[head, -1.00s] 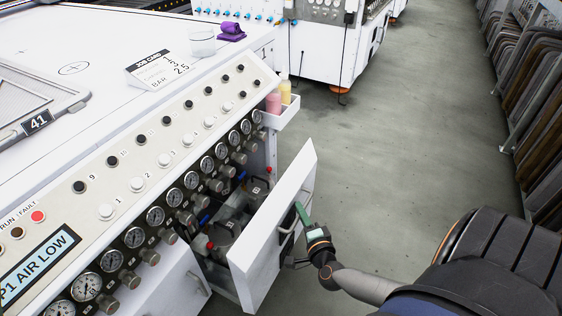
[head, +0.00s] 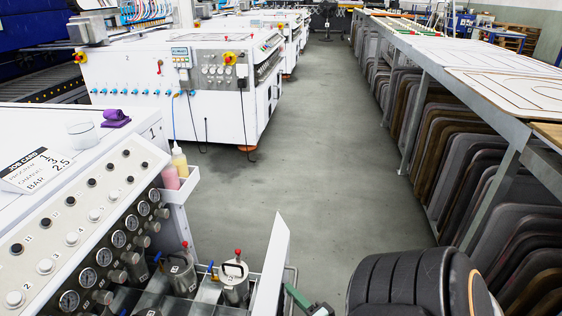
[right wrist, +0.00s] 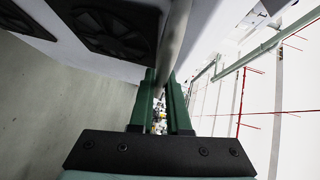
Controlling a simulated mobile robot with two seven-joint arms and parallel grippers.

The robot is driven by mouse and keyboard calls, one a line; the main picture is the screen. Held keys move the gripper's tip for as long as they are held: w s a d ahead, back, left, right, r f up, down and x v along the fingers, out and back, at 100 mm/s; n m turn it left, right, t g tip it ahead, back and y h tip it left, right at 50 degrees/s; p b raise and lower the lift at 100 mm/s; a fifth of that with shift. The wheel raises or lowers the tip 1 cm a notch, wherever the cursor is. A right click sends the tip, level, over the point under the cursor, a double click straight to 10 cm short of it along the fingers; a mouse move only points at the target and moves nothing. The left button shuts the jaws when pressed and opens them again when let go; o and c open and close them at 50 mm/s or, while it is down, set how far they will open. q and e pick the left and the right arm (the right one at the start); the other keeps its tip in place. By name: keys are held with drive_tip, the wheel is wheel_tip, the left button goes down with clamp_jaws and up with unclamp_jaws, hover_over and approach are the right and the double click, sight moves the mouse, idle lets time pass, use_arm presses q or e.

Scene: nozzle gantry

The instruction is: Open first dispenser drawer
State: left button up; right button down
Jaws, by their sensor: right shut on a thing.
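The dispenser drawer stands pulled out from the white cabinet. Its white front panel (head: 272,270) shows edge-on at the bottom of the head view. Inside are metal pots with red and blue valve knobs, one pot (head: 234,284) near the front panel and another (head: 180,273) to its left. My right gripper (head: 297,298) is at the outer side of the front panel, cut off by the lower edge. In the right wrist view its green fingers (right wrist: 163,82) are shut on the grey bar of the drawer handle (right wrist: 177,38). My left gripper is not in view.
A gauge and button panel (head: 85,230) runs along the cabinet top. A small side bin (head: 181,185) holds a pink and a yellow bottle. Another white machine (head: 185,95) stands beyond. Racks of dark panels (head: 470,170) line the right. The grey floor (head: 300,170) between is clear.

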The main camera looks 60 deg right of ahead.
drive_tip(key=shift+s+d, duration=0.2)
drive_tip(key=shift+s, duration=0.1)
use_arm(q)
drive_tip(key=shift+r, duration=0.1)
use_arm(e)
drive_tip(key=c, duration=0.9)
unclamp_jaws()
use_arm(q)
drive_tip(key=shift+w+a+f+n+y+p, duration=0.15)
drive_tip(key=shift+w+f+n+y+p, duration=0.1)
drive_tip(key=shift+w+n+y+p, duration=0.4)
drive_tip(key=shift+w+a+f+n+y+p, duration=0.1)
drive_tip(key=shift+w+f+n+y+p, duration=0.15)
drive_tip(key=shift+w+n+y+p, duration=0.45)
use_arm(e)
drive_tip(key=v, duration=1.2)
drive_tip(key=shift+s, duration=0.25)
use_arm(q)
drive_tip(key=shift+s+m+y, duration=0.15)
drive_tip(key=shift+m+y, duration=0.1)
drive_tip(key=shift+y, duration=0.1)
use_arm(e)
drive_tip(key=shift+a, duration=0.1)
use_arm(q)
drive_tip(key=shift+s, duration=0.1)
use_arm(e)
drive_tip(key=shift+s, duration=0.1)
